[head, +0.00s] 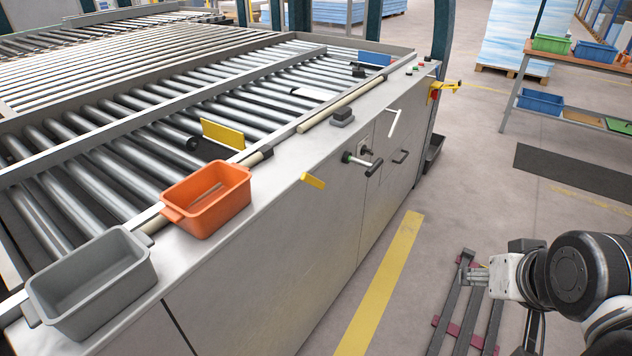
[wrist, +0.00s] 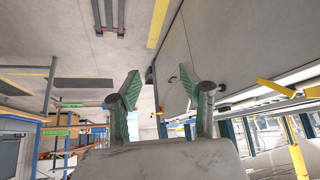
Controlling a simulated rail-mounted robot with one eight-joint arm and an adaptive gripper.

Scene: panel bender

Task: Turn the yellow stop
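A yellow upright plate (head: 222,134), which looks like the yellow stop, stands on the rollers beside a dark slot, behind the orange bin. A smaller yellow tab (head: 313,180) sticks out from the cabinet's front edge. I cannot tell for sure which one the task means. My gripper (head: 474,276) is at the lower right in the head view, over the floor, well apart from both. In the wrist view my gripper (wrist: 168,95) has its two green fingers spread, with nothing between them. A yellow bar (wrist: 276,88) at the right there may be the tab.
An orange bin (head: 206,200) and a grey bin (head: 92,285) stand on the cabinet's near edge. A black-handled crank (head: 362,162) and a white lever (head: 393,122) project from the front. A dark rack (head: 466,310) lies on the floor. The aisle floor is otherwise largely clear.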

